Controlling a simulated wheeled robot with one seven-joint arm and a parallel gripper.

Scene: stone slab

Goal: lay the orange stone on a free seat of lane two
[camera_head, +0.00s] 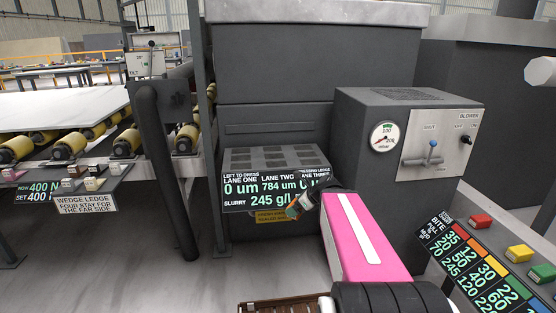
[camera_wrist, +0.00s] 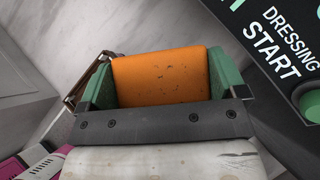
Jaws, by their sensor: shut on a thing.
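The orange stone (camera_wrist: 160,78) sits between the two green fingers of my gripper (camera_wrist: 158,80) in the wrist view, and the gripper is shut on it. In the head view my gripper (camera_head: 299,207) is at the end of my pink arm, just in front of the lower right part of the lane rack. The stone is too small there to make out well. The lane rack (camera_head: 235,164) has rows of darker grey seats on its top. Its sign (camera_head: 270,189) reads lane one 0 um, lane two 784 um and lane three, partly cut off. No stone is clearly visible on the seats.
A dark cabinet with a gauge (camera_head: 384,136) and lever stands right of the rack. A sloped panel (camera_head: 490,265) with red, yellow and green blocks is at right. A roller conveyor (camera_head: 60,135) and dark post (camera_head: 165,170) are at left. The wrist view shows a "dressing start" panel (camera_wrist: 270,45).

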